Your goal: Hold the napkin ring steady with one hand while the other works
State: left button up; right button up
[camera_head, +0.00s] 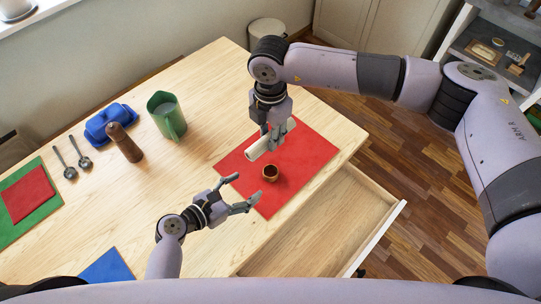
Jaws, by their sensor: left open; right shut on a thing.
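The napkin ring (270,173) is a small brown-gold ring standing on a red mat (295,185) near the table's right side. My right gripper (270,135) is above the mat, shut on a rolled cream napkin (262,149). The roll is tilted, and its lower left end is up and left of the ring in the picture. My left gripper (242,192) is open and empty, just left of and below the ring, with its fingers pointing toward it. It looks apart from the ring.
A green pitcher (167,117), a blue dish (110,122), a brown wooden mill (123,143) and two dark spoons (66,163) stand or lie farther left. Green, red and blue cloths lie at the left. An open, empty-looking drawer (350,215) juts out at the table's right edge.

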aim_at(268, 173)
pick_arm(q)
jog(key=x, duration=1)
jog(key=shift+w+d, duration=0.25)
jog(key=c, duration=1.2)
